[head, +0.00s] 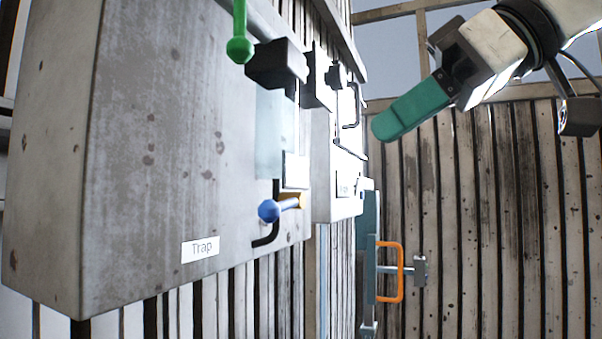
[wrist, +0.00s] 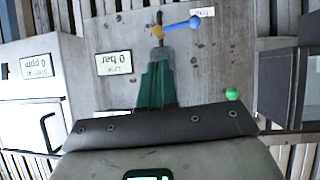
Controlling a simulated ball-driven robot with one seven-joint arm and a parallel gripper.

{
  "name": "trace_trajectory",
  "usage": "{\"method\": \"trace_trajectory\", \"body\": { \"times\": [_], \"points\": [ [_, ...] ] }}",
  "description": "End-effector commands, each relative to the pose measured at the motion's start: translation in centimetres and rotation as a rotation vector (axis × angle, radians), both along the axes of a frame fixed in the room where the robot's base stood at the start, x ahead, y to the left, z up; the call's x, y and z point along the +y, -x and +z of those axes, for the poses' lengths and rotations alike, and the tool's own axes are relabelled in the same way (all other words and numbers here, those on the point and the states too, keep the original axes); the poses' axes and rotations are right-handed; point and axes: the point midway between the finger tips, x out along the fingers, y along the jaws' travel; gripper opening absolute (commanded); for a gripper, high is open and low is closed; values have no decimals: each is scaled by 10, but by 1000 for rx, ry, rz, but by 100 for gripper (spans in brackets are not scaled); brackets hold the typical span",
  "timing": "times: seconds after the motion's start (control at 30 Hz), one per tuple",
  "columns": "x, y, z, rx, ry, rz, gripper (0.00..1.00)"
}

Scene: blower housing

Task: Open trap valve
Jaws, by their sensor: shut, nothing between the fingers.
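The trap valve is a lever with a blue ball end (head: 268,211) and a yellow-orange hub (head: 290,202), low on the grey housing beside the white "Trap" label (head: 200,247). In the wrist view, turned upside down, the blue lever (wrist: 183,24) runs sideways from the yellow hub (wrist: 158,32), close to the Trap label (wrist: 202,12). My gripper (head: 383,128) has green fingers and is shut and empty. It hangs in the air up and to the right of the valve, apart from it. In the wrist view the fingertips (wrist: 158,66) show just below the hub.
A green-balled lever (head: 239,48) is at the top of the housing (head: 150,130), and shows in the wrist view (wrist: 232,94). Black fittings (head: 277,64) stick out near it. An orange handle (head: 390,272) is farther back. Free air lies between gripper and housing.

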Motion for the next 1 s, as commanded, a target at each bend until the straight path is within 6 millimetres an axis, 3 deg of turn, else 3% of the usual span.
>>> {"method": "trace_trajectory", "body": {
  "times": [0.03, 0.13, 0.37, 0.9, 1.0],
  "points": [
    [5, 12, 14, -14, 23, 12, 0],
    [12, 29, 29, -27, 56, 35, 0],
    [22, 39, 35, -32, 80, 52, 0],
    [94, 5, -16, -30, 78, 53, 0],
    [95, 2, -32, -31, 77, 50, 0]
  ]
}}
